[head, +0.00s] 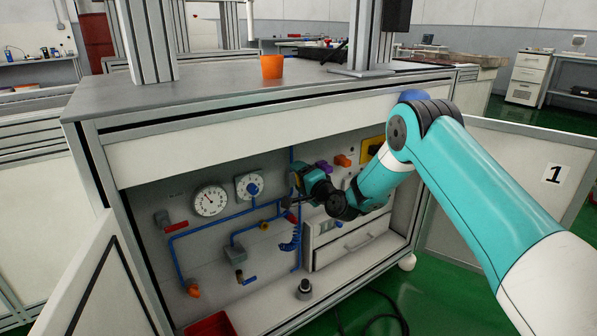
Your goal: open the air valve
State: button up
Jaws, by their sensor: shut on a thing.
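The air valve's red handle (291,217) shows at the right end of the blue pipe run, inside the open cabinet below the bench. My gripper (291,198) is at this handle and looks shut on it. The fingers and my wrist hide most of the valve body, so the handle's exact angle is hard to tell.
An open door (95,285) stands at left.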

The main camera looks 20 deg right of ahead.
jog(key=shift+w+d+m+p, duration=0.1)
jog(key=shift+d+m+p, duration=0.2)
jog(key=shift+m+p, duration=0.75)
jog(key=shift+m, duration=0.45)
jog(key=o, duration=0.9)
jog(key=shift+o, duration=0.2)
jog(key=b+v, duration=1.3)
jog(key=v, duration=0.4)
